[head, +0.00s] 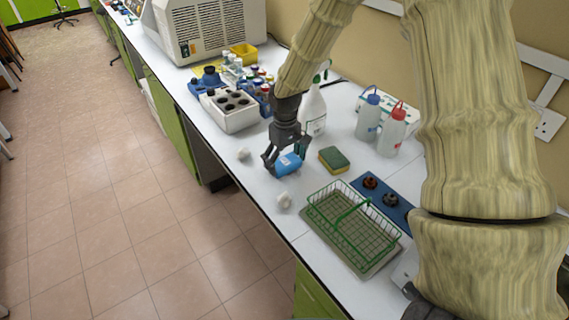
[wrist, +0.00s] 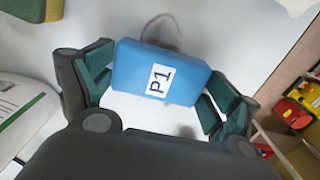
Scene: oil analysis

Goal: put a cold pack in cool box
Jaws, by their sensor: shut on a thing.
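The cold pack (head: 289,164) is a small blue block by the bench's front edge. In the wrist view the blue pack (wrist: 160,72) shows a white label reading P1. My gripper (head: 283,160) is shut on it, with the fingers on its two short ends. I cannot tell whether the pack touches the bench. A white box (head: 229,122) with several dark round holes in its top stands farther back along the bench, beyond the gripper; it may be the cool box, but I cannot tell for sure.
A sponge (head: 334,160), a spray bottle (head: 312,112) and wash bottles (head: 368,118) stand nearby. A green wire basket (head: 350,225) is nearer me. Coloured items (wrist: 292,112) lie below the edge.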

